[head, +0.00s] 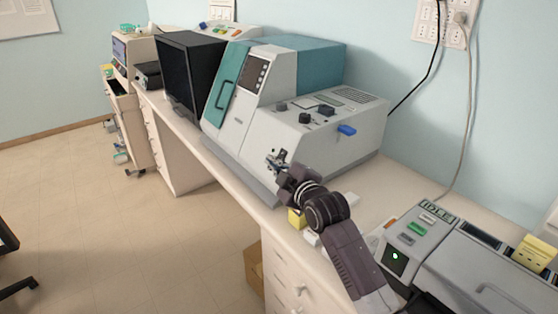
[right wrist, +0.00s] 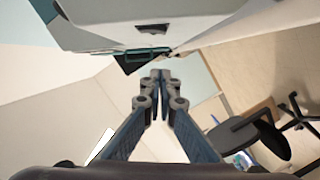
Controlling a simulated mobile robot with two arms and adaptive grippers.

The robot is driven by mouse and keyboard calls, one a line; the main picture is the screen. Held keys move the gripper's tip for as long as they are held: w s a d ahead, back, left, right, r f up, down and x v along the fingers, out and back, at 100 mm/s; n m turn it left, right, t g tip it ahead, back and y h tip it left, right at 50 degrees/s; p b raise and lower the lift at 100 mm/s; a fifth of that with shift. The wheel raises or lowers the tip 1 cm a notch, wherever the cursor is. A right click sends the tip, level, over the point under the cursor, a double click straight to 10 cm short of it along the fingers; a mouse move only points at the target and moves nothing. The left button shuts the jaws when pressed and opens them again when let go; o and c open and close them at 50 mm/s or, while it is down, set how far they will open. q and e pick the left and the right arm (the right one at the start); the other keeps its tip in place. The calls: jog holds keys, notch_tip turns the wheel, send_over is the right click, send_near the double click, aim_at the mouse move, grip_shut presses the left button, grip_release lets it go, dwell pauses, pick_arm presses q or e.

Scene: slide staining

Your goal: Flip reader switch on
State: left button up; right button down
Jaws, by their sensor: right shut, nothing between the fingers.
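The reader appears to be the large grey and teal machine (head: 300,130) on the bench in the head view. My left gripper is not in view.
A black monitor (head: 188,70) stands left of the reader. A grey device with an IDLE display (head: 436,209) and a lit green light is at the right. A small yellow block (head: 296,219) lies near the bench edge below my right arm. The floor at left is mostly clear.

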aim_at(281, 156)
jog(key=w+f, duration=0.1)
jog(key=w+d+f+p, duration=0.1)
jog(key=w, duration=0.1)
jog(key=shift+w+f, duration=0.1)
jog(key=shift+w, duration=0.2)
jog(key=shift+w+d+f, duration=0.2)
jog(key=shift+d, duration=0.2)
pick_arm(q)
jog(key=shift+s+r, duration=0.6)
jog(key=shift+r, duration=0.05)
pick_arm(e)
jog(key=shift+a, duration=0.1)
